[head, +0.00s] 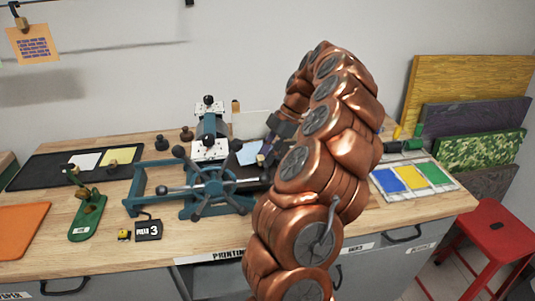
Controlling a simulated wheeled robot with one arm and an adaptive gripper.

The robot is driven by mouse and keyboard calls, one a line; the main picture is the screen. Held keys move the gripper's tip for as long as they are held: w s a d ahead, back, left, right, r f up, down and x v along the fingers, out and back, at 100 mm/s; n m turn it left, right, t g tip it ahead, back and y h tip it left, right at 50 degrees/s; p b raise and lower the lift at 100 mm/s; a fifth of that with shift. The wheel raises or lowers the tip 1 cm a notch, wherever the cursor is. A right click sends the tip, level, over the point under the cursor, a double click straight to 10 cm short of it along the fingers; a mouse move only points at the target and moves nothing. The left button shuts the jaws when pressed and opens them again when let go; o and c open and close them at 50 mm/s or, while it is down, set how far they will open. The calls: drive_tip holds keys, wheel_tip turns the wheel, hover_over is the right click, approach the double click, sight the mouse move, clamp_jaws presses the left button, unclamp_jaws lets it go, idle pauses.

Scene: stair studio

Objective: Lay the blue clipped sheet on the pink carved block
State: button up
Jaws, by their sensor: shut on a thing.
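My copper-coloured arm rises through the middle of the head view and bends down behind itself to my gripper (268,147), which is small and partly covered by the arm. My gripper is shut on the light blue sheet (247,153), which shows at the left of the fingers, above the bench behind the press wheel. The sheet's clip cannot be made out clearly. I cannot make out the pink carved block; my arm and the press cover part of the bench there.
A blue-green press (208,187) with a spoked wheel stands close by, left of my gripper. A black mat (40,170) with white and yellow sheets lies at the left. A colour-panelled tray (414,178) lies right of my arm. A red stool (492,222) stands right of the bench.

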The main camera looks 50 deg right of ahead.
drive_tip(key=o, duration=0.9)
drive_tip(key=shift+c, duration=0.2)
drive_tip(key=shift+r, duration=0.15)
wheel_tip(320, 180, up, 8)
drive_tip(key=p, duration=0.1)
idle(0.6)
idle(0.8)
